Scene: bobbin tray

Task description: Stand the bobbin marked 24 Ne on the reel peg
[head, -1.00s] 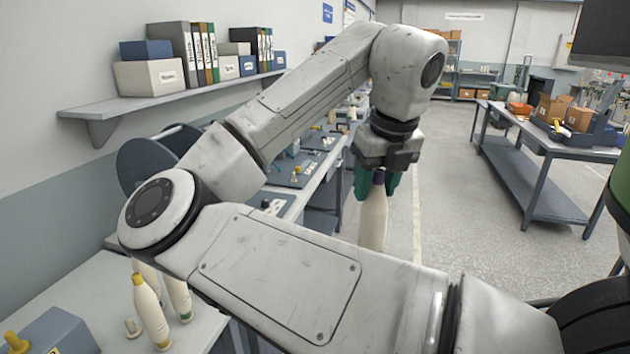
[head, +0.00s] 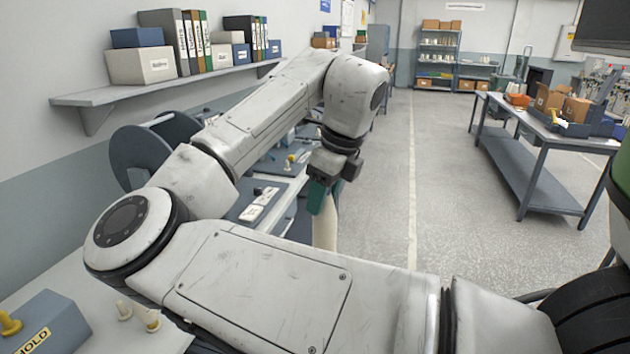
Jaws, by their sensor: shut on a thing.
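My gripper (head: 320,198) is shut on a cream bobbin (head: 325,228) and holds it upright in the air at the bench's right edge. Its green fingers cover the bobbin's upper part, and my arm link hides its lower end. No mark can be read on it, so I cannot tell whether it is 24 Ne. A large dark reel (head: 143,153) stands behind my arm at the left, partly covered. Small yellow-topped pegs (head: 290,160) stand on the bench beyond my forearm. I cannot tell which peg is the reel peg.
A blue-grey block (head: 52,322) labelled HOLD bears a yellow peg (head: 9,324) at lower left. A wall shelf (head: 150,90) holds boxes and binders. The grey floor (head: 440,200) is open toward another table (head: 535,125).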

